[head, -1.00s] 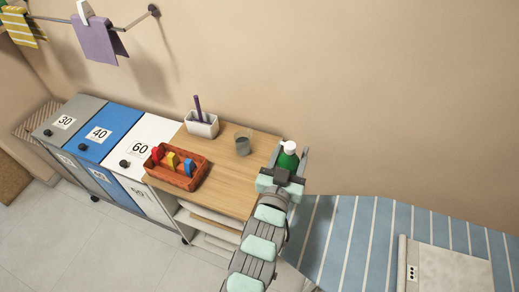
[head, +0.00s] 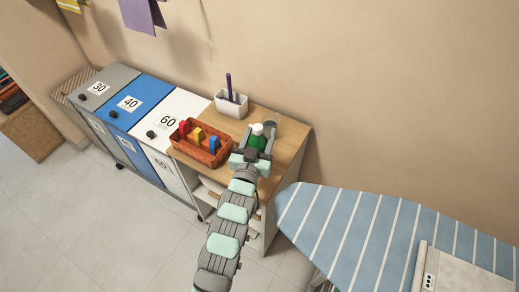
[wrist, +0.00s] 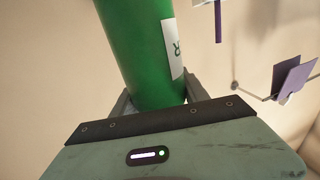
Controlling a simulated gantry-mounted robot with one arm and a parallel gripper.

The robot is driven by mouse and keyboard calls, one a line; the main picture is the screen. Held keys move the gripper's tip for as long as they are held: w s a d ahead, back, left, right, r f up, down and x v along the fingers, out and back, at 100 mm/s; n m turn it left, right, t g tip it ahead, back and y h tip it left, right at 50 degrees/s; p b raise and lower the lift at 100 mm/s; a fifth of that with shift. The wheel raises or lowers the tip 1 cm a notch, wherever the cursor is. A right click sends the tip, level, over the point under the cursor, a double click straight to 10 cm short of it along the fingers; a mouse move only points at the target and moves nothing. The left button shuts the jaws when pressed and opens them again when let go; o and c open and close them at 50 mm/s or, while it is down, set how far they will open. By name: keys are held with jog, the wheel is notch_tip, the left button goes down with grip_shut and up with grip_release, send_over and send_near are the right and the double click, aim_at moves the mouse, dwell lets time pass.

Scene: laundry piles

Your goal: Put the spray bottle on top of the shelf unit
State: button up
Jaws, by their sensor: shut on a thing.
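The spray bottle is green with a white top; in the head view the bottle (head: 257,138) is at the right part of the shelf unit's top, in my gripper (head: 255,144). In the wrist view the green bottle (wrist: 140,50) stands between my gripper's fingers (wrist: 155,103), with part of a white label showing. My gripper is shut on it. The shelf unit (head: 287,140) has a light wooden top and open shelves below. My gripper and arm hide the bottle's base, so I cannot tell whether it touches the top.
On the wooden top are an orange basket (head: 183,149) with coloured items, a white holder (head: 231,104) with a purple item, and a grey cup (head: 271,127) close behind the bottle. A striped ironing board (head: 350,230) stands at the right. Numbered bins (head: 145,85) stand at the left.

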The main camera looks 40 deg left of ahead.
notch_tip(320, 180, down, 7)
jog(key=shift+f+b, duration=0.15)
jog(key=shift+b, duration=0.25)
jog(key=o, duration=1.4)
jog(key=shift+f, duration=0.15)
jog(key=shift+o, duration=0.2)
jog(key=shift+r, duration=0.2)
jog(key=p+v, duration=0.1)
jog(key=v, duration=1.1)
jog(key=shift+p, duration=0.3)
